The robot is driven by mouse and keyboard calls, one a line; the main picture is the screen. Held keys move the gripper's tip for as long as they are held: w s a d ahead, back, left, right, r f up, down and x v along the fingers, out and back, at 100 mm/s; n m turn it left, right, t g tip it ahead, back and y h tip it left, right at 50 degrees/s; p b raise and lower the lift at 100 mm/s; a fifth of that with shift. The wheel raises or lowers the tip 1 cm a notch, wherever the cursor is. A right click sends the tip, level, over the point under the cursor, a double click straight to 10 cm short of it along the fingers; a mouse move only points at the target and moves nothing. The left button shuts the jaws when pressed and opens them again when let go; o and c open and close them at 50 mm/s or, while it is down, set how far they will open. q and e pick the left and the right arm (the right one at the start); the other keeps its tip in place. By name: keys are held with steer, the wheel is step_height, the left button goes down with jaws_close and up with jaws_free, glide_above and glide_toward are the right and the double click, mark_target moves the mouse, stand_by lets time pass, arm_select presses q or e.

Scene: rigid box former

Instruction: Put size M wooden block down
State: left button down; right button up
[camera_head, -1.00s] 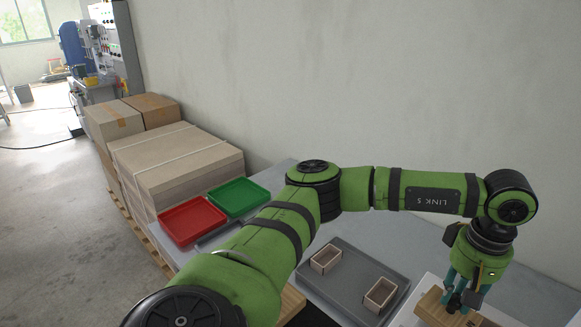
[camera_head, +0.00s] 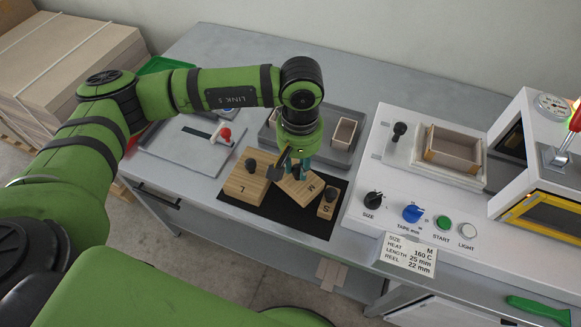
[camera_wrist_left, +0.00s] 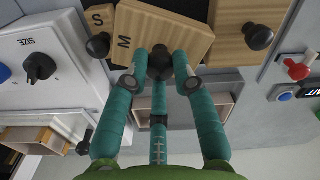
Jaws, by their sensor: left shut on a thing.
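The size M wooden block (camera_head: 305,190) is light wood with an M on it and a dark knob. It is tilted out of line with its neighbours, over the black mat (camera_head: 310,219) between the L block (camera_head: 243,184) and the S block (camera_head: 327,205). My left gripper (camera_head: 297,172) is shut on its knob from above. In the left wrist view the M block (camera_wrist_left: 165,30) sits in front of the fingers (camera_wrist_left: 160,72), which close around the dark knob. I cannot tell whether the block touches the mat. My right gripper is not in view.
A grey tray (camera_head: 356,163) with small open boxes lies behind the mat. The white machine panel (camera_head: 361,217) with knobs and buttons stands to the right, bearing an open wooden box (camera_head: 455,150). A grey plate with a red knob (camera_head: 224,134) lies to the left.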

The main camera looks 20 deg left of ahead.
mark_target(297, 166)
arm_select(q)
step_height(297, 166, down, 4)
steer(key=shift+a+f+p, duration=0.15)
steer(key=shift+p, duration=0.45)
steer(key=shift+f+b, duration=0.25)
steer(key=shift+b, duration=0.1)
steer(key=c, duration=1)
jaws_free()
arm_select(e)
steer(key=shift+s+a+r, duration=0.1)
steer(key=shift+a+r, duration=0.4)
arm_select(q)
steer(key=shift+r, duration=0.1)
steer(key=shift+r+p, duration=0.15)
steer(key=shift+p, duration=0.15)
steer(key=shift+r, duration=0.25)
step_height(297, 166, up, 11)
steer(key=b, duration=0.3)
steer(key=shift+f+b, duration=0.2)
steer(key=shift+b, duration=0.2)
steer(key=shift+r, duration=0.4)
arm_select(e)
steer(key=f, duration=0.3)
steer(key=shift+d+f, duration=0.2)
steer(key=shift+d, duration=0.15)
